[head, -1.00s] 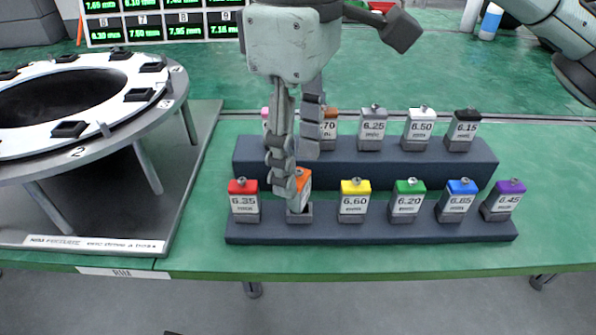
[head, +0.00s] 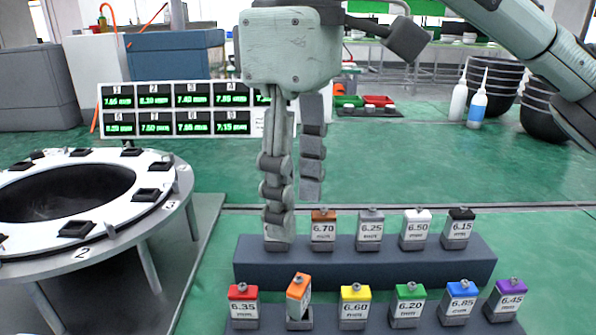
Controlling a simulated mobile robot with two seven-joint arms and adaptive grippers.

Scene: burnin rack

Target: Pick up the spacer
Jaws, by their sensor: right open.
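Labelled spacers with coloured caps stand in two rows on a dark stepped rack. The front row has red 6.35 (head: 243,307), orange (head: 298,295), yellow 6.60 (head: 354,307), green 6.20 (head: 408,305), blue 6.85 (head: 458,302) and purple 6.45 (head: 508,300). The orange one leans in its seat, its label turned away. The back row shows brown 6.70 (head: 323,229), grey 6.25 (head: 370,229), white 6.50 (head: 415,229) and black 6.15 (head: 458,228). My right gripper (head: 294,208) is open and empty, pointing down above the rack's left part; a finger hides most of the back-left spacer. My left gripper is out of view.
A round ring fixture (head: 165,215) with black seats stands at the left. A display board (head: 178,110) with green readings is behind it. Bottles (head: 478,104) and dark bins stand far right.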

